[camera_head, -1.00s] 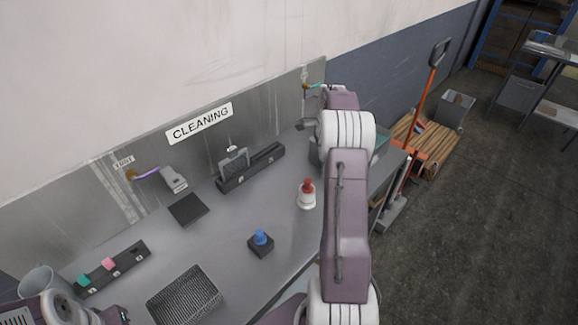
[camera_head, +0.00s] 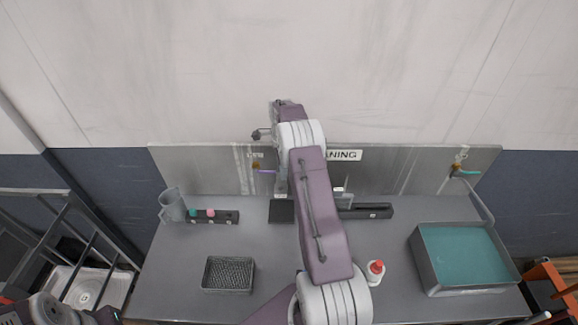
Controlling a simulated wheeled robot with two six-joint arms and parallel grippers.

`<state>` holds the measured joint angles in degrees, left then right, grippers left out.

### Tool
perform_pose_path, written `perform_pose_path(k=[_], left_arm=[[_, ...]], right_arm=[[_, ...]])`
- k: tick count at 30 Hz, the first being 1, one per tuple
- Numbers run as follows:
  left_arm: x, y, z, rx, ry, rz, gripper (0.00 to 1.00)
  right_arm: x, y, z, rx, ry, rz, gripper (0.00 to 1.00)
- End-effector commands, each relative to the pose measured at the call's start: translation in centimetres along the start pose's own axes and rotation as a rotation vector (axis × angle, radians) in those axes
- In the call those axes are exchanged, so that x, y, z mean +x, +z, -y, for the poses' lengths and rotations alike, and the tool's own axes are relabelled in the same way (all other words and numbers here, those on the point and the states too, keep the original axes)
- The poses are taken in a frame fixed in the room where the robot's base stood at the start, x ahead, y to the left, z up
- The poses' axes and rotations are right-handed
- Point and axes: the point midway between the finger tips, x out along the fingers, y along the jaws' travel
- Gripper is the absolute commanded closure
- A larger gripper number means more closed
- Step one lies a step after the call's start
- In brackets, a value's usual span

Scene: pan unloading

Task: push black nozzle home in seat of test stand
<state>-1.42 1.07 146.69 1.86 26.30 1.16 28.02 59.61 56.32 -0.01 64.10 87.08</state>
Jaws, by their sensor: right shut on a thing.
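My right gripper (camera_head: 263,134) is at the far end of my raised arm, in front of the wall and above the steel back panel. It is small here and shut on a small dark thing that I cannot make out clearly. No black nozzle can be picked out for certain. Below it are a part-hidden sign and a brass tap with a purple hose (camera_head: 266,171). The hose runs behind my arm, and I cannot make out the test stand or its seat there. My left gripper (camera_head: 108,315) is at the bottom left edge, cut off, its jaws unclear.
A black rack (camera_head: 226,217) holds teal and pink pieces beside a grey jug (camera_head: 172,205). A black pad (camera_head: 281,211), mesh basket (camera_head: 228,275), red-capped bottle (camera_head: 375,272), black rack (camera_head: 378,211) and teal-filled basin (camera_head: 463,257) stand on the steel table.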

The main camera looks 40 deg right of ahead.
Motion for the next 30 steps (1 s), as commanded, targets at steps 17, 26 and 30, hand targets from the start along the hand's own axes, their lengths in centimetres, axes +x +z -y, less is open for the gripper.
perform_pose_path(k=[17,26,30], left_arm=[[0.7,0.1,0.0,0.000,0.000,0.000,1.00],[1.9,0.2,0.0,0.000,0.000,0.000,1.00],[2.5,0.2,0.1,0.000,0.000,0.000,1.00]], right_arm=[[1.0,0.1,0.0,0.000,0.000,0.000,1.00],[2.5,0.1,0.0,0.000,0.000,0.000,1.00],[3.2,0.1,0.0,0.000,0.000,0.000,1.00]])
